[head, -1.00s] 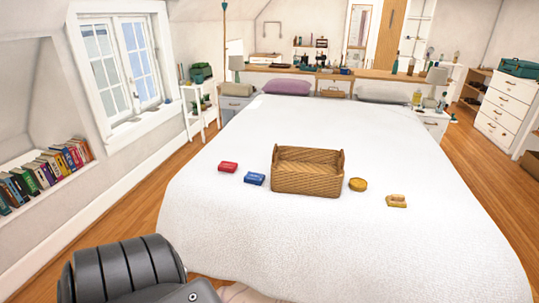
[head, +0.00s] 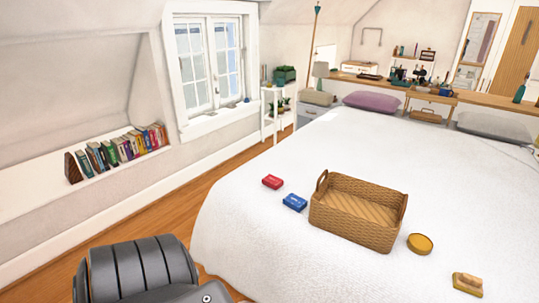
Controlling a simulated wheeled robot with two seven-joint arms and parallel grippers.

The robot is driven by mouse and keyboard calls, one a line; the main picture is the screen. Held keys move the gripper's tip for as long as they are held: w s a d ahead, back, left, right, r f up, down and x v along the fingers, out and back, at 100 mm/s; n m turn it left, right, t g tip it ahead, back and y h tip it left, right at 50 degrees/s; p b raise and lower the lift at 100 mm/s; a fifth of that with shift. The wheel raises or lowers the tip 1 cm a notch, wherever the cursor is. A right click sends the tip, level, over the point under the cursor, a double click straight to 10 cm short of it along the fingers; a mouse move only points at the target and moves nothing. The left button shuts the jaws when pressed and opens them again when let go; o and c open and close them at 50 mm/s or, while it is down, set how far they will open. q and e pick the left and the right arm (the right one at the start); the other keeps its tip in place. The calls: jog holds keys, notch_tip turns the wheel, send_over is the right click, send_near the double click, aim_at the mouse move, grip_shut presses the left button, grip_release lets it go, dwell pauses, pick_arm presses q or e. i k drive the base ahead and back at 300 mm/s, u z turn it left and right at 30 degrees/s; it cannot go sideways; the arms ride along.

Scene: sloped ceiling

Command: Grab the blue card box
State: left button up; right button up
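The blue card box (head: 295,203) lies on the white bed (head: 270,255), just left of a wicker basket (head: 345,228). A small gap separates it from the basket. A red card box (head: 272,182) lies a little behind and left of it. A dark grey ribbed part of my own body shows at the bottom left. Neither gripper shows in the head view, so I cannot see what they hold.
A round yellow tin (head: 420,243) and a tan brush-like item (head: 467,284) lie right of the basket. Books (head: 120,150) stand on a ledge at the left. Wooden floor (head: 185,215) runs between the bed and the left wall. The basket looks empty.

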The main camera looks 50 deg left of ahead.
aim_at(292, 201)
jog(key=u, duration=0.65)
jog(key=i, duration=0.55)
jog(key=u, duration=0.65)
